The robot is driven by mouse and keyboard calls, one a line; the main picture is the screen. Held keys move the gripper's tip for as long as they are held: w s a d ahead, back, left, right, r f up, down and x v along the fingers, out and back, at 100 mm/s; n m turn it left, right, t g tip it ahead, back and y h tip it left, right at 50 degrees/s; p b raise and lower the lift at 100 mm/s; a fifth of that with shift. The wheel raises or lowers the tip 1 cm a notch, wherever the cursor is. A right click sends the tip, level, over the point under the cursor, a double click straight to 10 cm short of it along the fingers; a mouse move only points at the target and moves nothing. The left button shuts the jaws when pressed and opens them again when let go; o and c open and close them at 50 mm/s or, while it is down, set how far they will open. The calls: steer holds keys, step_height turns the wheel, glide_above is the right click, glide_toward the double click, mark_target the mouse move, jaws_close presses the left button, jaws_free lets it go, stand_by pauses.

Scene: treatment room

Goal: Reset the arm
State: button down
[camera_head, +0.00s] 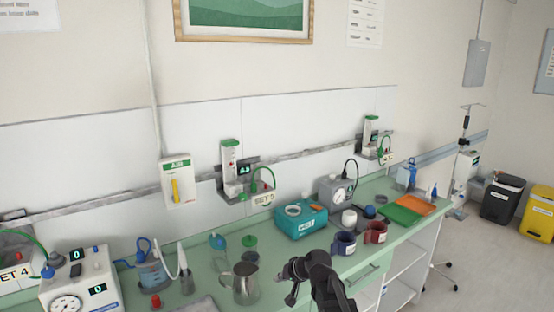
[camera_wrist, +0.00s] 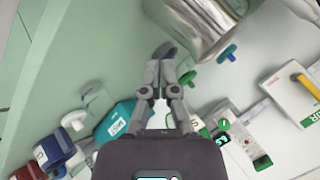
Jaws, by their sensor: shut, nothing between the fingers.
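My gripper (camera_head: 288,270) is at the lower middle of the head view, over the front part of the green counter (camera_head: 210,306). It is shut and empty. In the wrist view the dark grey fingers (camera_wrist: 163,68) come together at their tips. In the head view a metal jug (camera_head: 244,285) stands just left of my gripper, apart from it as far as I can see. The jug also shows large at the top of the wrist view (camera_wrist: 203,25).
A dark blue mug (camera_head: 344,243) and a dark red mug (camera_head: 375,232) stand to the right of the jug. Behind them are a teal box (camera_head: 301,222) and a grey gauge device (camera_head: 337,191). Green (camera_head: 402,215) and orange (camera_head: 414,205) trays lie farther right. Bottles and a white gauge machine (camera_head: 82,287) are at left.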

steer(key=s+d+f+g+h, duration=0.2)
steer(key=s+d+h, duration=0.1)
steer(key=s+d, duration=0.5)
steer(key=s+d+f+g+h, duration=0.3)
steer(key=s+d+h, duration=0.1)
steer(key=s+d, duration=0.4)
steer(key=shift+s+d+f+n, duration=0.2)
steer(key=shift+s+n, duration=0.2)
steer(key=shift+s, duration=0.25)
stand_by(0.6)
